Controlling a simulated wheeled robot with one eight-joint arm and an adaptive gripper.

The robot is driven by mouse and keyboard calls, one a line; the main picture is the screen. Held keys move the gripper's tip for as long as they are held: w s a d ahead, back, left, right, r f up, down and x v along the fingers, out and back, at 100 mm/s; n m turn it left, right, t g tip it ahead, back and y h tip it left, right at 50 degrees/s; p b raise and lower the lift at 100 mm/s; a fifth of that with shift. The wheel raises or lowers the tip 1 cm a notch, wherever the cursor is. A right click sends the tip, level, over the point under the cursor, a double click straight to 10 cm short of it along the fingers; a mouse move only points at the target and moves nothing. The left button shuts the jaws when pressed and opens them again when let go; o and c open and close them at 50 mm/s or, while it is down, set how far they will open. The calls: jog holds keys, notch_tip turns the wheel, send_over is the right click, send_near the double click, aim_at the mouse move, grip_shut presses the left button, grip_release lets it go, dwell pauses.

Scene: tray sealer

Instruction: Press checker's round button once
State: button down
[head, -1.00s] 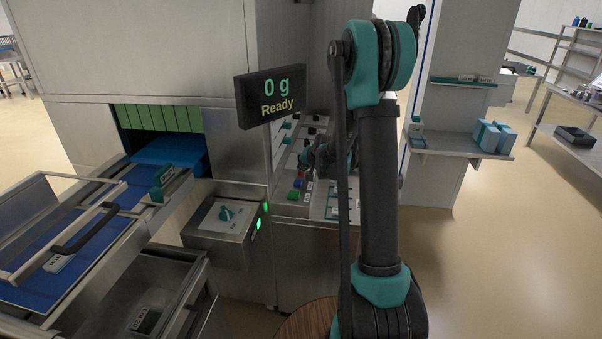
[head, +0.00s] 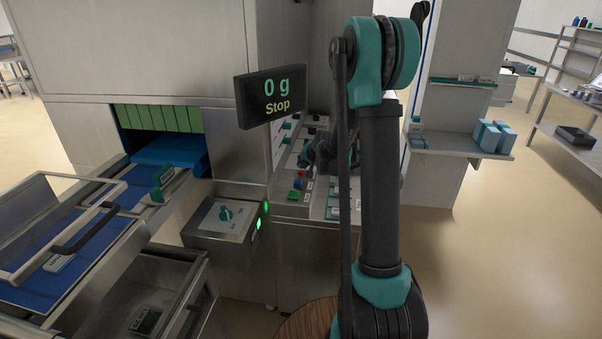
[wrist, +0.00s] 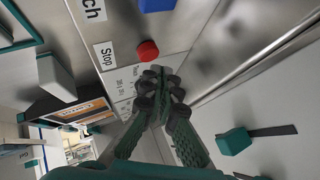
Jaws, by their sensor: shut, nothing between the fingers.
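The red round button (wrist: 148,50) shows in the wrist view beside a label reading "Stop" (wrist: 104,55). In the head view the red button (head: 301,172) sits on the sloping panel, above a blue and a green button. My gripper (wrist: 160,76) is shut and empty. Its dark fingertips are very close to the red button; I cannot tell whether they touch it. In the head view my gripper (head: 316,155) is small and dark above the panel, partly hidden by my own arm. The hanging display (head: 270,96) reads "0 g" and "Stop".
The blue button (wrist: 157,4) is near the red one. An open framed guard (head: 62,215) and blue tray area lie farther left. Shelves with boxes (head: 490,136) stand at right.

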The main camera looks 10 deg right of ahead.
aim_at(302, 172)
jog(key=shift+r, duration=0.1)
jog(key=shift+r, duration=2.45)
jog(key=s+d+f+n+g+h, duration=0.1)
jog(key=s+f, duration=0.1)
jog(key=s, duration=1.1)
jog(key=s+d+f+n+g+h, duration=0.1)
jog(key=s+f+n+g, duration=0.1)
jog(key=s, duration=1.2)
jog(key=s+d+f+n+g, duration=0.1)
jog(key=s+f+n, duration=0.1)
jog(key=s, duration=1.2)
jog(key=shift+d+f+g+h, duration=0.3)
jog(key=shift+d+f+h, duration=0.1)
jog(key=shift+f, duration=0.35)
